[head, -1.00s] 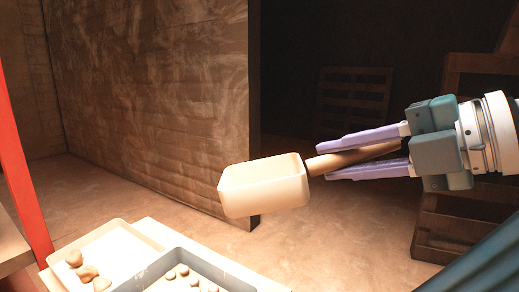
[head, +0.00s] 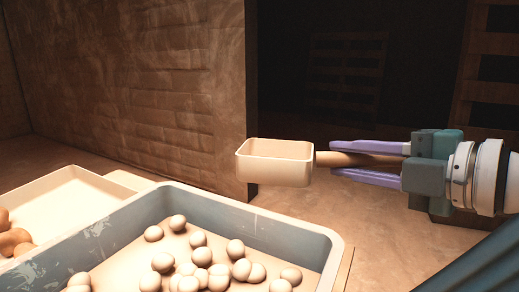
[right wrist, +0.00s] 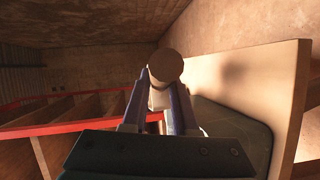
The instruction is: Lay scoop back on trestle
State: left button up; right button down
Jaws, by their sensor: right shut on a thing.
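The scoop (head: 275,165) is a cream, box-shaped scoop with a brown round handle (head: 322,159). My right gripper (head: 338,160) has its two purple fingers shut on the handle, and the scoop's bowl points left, its open side up. The scoop is held in the air beyond the grey tray. In the right wrist view the handle's round end (right wrist: 165,66) shows between the fingers. A thin strip of light wood (head: 346,268) shows beside the tray; I cannot tell whether it is the trestle. My left gripper is not in view.
A grey-blue tray (head: 335,240) with several pale balls stands in front. A cream tray (head: 75,185) with brown lumps is to its left. A brick-patterned wall (head: 150,90) stands behind, and pallets (head: 345,75) lean at the back. Floor right of the tray is clear.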

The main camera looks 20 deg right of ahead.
jog(key=shift+f+b, duration=0.35)
jog(key=shift+f, duration=0.2)
jog(key=b, duration=1)
send_over(338, 261)
notch_tip(338, 261, down, 11)
jog(key=shift+w+a+r, duration=0.1)
jog(key=shift+r, duration=0.05)
jog(key=shift+f+b, duration=0.65)
jog(key=c, duration=0.7)
grip_release()
jog(key=shift+c, duration=0.2)
jog(key=shift+o, duration=0.7)
jog(key=shift+f, duration=0.1)
